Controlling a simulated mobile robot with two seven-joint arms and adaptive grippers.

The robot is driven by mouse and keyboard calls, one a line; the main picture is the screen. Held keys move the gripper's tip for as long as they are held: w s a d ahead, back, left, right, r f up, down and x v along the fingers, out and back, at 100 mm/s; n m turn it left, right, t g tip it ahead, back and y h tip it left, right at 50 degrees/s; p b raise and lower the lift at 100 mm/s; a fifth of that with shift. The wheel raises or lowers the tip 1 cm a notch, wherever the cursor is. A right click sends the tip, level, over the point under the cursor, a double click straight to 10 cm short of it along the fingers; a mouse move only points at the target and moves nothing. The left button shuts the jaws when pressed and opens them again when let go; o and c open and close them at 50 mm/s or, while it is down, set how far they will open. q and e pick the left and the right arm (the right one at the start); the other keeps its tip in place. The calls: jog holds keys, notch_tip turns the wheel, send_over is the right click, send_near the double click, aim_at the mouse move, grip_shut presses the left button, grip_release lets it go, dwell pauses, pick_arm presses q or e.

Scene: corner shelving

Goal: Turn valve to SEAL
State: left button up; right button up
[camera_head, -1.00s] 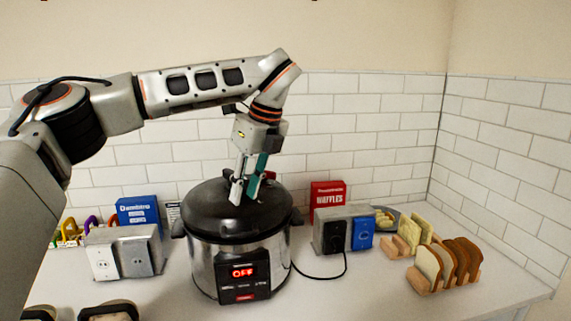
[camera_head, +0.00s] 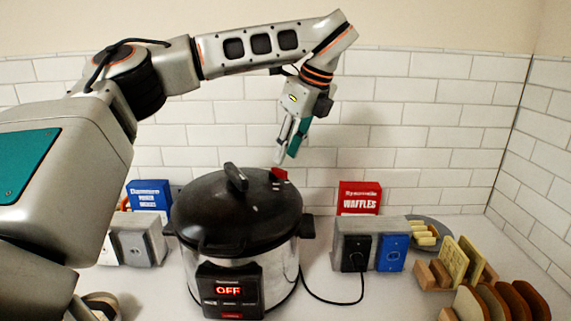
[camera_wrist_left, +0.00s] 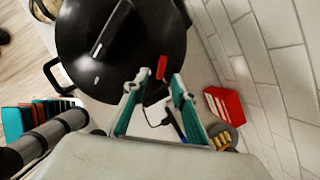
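The pressure cooker (camera_head: 283,267) stands on the counter with its black lid (camera_head: 211,207) on; its display reads OFF. A small red valve (camera_head: 279,174) sits at the lid's back right edge, and it also shows in the left wrist view (camera_wrist_left: 161,67). I cannot read any SEAL mark. My left gripper (camera_head: 286,154) points down just above the valve, apart from the lid. In the left wrist view its fingers (camera_wrist_left: 154,86) are spread and empty, with the valve just beyond the fingertips. My right gripper is in neither view.
The lid handle (camera_head: 236,178) stands up left of the valve. A red waffle box (camera_head: 359,198) and a grey outlet block (camera_head: 348,224) are to the right, a blue box (camera_head: 149,195) to the left. Bread racks (camera_head: 432,275) stand far right. The tiled wall is behind.

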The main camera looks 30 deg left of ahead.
aim_at(281, 170)
pick_arm(q)
jog(key=shift+x, duration=2.4)
jog(key=shift+w, duration=0.2)
grip_shut()
